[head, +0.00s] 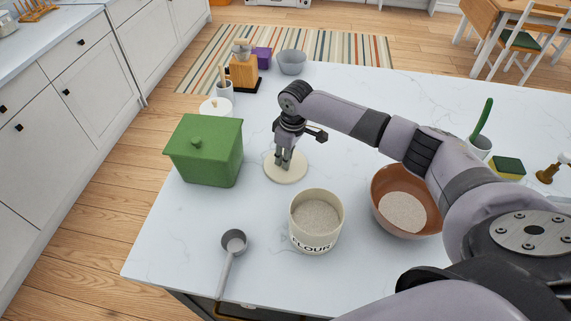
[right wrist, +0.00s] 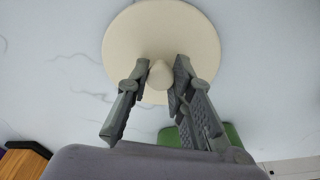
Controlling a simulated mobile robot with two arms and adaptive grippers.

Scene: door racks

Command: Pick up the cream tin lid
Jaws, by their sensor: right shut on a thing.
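The cream tin lid (head: 271,172) is a round, flat disc with a small knob, on the white counter to the right of the green box. It also shows in the right wrist view (right wrist: 160,25), its knob between the fingers. My right gripper (head: 284,162) points down over the lid and is shut on its knob. I cannot tell if the lid is raised off the counter. The cream flour tin (head: 316,240) stands without a lid in front of it, with pale flour inside. My left gripper is not in view.
The green lidded box (head: 207,160) stands close to the left of the lid. A brown bowl (head: 384,181) of flour is to the right of the tin, under my right arm. A grey scoop (head: 227,268) lies at front left. The counter between scoop and lid is clear.

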